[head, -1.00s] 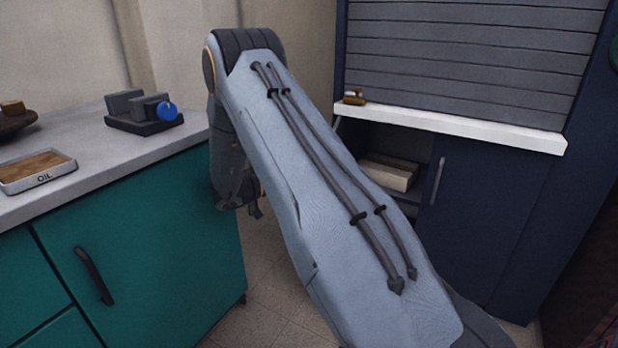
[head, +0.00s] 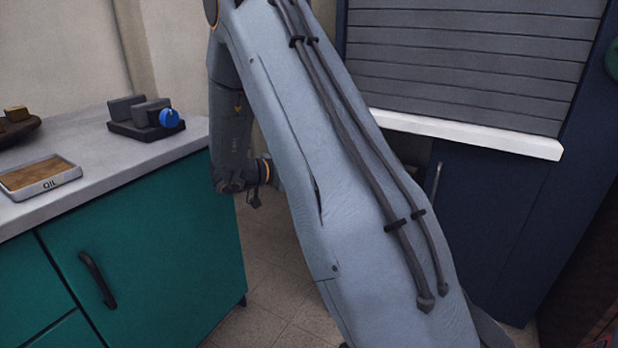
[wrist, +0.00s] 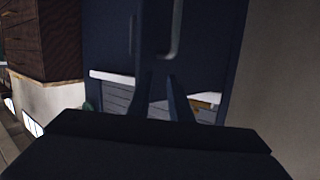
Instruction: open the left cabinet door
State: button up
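The navy cabinet stands at the right in the head view, below a grey shutter and a white ledge. Its right door (head: 490,220) is closed and has an upright handle (head: 436,182). The left door is hidden behind my arm there; a dark gap of the interior (head: 415,150) shows beside the right door. The wrist view is upside down. The left door (wrist: 212,45) is at its right, with a pale bar handle (wrist: 174,30), and looks ajar. My gripper (wrist: 158,85) is open, its fingers apart, close to this handle. I cannot tell whether they touch.
A teal counter (head: 150,240) stands at the left with an oil tray (head: 40,177) and a dark block holder with a blue knob (head: 150,118) on top. Tiled floor (head: 275,265) is free between counter and cabinet. A pale wall is close at the right in the wrist view.

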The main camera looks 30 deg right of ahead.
jog(key=w+a+f, duration=0.2)
jog(key=w+a, duration=0.4)
jog(key=w, duration=0.1)
jog(key=shift+f+b, duration=0.15)
jog(key=shift+b, duration=0.15)
